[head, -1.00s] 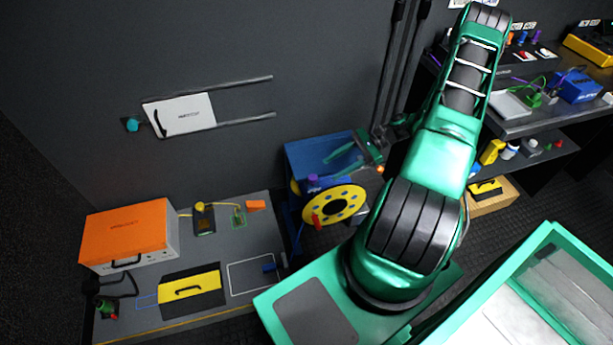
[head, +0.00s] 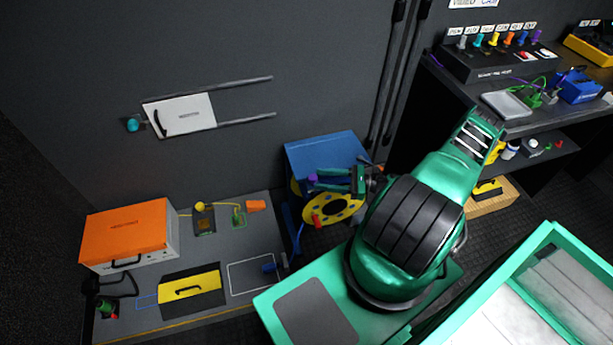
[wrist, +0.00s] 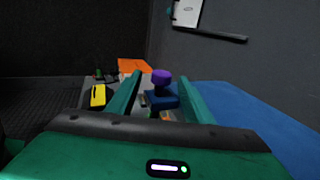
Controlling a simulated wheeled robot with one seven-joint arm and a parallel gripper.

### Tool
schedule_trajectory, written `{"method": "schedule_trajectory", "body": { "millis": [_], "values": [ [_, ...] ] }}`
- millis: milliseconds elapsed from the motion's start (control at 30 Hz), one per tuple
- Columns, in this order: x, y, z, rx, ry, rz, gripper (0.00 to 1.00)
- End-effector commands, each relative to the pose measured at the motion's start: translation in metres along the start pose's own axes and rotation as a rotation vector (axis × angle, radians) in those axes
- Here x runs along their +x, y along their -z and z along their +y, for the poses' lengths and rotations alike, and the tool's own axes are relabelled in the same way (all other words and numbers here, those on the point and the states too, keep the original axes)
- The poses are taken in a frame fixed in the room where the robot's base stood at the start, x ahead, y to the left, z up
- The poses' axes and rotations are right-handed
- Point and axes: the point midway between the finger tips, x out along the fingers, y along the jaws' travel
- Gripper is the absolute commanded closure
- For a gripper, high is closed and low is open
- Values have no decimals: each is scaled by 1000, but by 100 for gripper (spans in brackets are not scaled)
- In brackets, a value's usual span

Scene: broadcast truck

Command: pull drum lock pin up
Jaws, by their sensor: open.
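The drum lock pin shows as a purple knob (head: 312,179) at the left end of my fingers in the head view. In the wrist view the purple knob (wrist: 161,76) stands upright above a dark blue block (wrist: 163,98), between the two green fingers. My gripper (head: 318,181) is open and points left, low beside the blue drum housing. Its fingers (wrist: 158,86) flank the knob in the wrist view; whether they touch it I cannot tell. The yellow drum (head: 332,211) with a red handle is below the gripper, partly hidden by it.
The blue housing (head: 322,148) stands behind my gripper against the dark wall. To the left is a low grey bench with an orange case (head: 125,233) and a yellow panel (head: 192,286). A white wall panel (head: 187,115) sits on rails above.

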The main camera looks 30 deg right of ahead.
Motion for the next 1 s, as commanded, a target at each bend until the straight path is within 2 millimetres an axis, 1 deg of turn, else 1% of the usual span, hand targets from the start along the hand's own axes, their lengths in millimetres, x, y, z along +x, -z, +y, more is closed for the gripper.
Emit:
{"method": "schedule_trajectory", "body": {
  "millis": [33,200,400,500,600,867,900,967,1000],
  "values": [
    [10,0,1,1,-4,-1,53],
    [41,-1,0,-1,-4,-2,53],
    [67,0,0,-1,-2,0,53],
    [75,0,0,-1,-2,0,53],
    [79,0,0,-1,-2,0,53],
    [80,0,0,-1,0,1,53],
    [80,0,0,-1,-1,1,58],
    [80,0,0,-1,-1,1,73],
    [80,0,0,-1,0,1,82]
  ]
}}
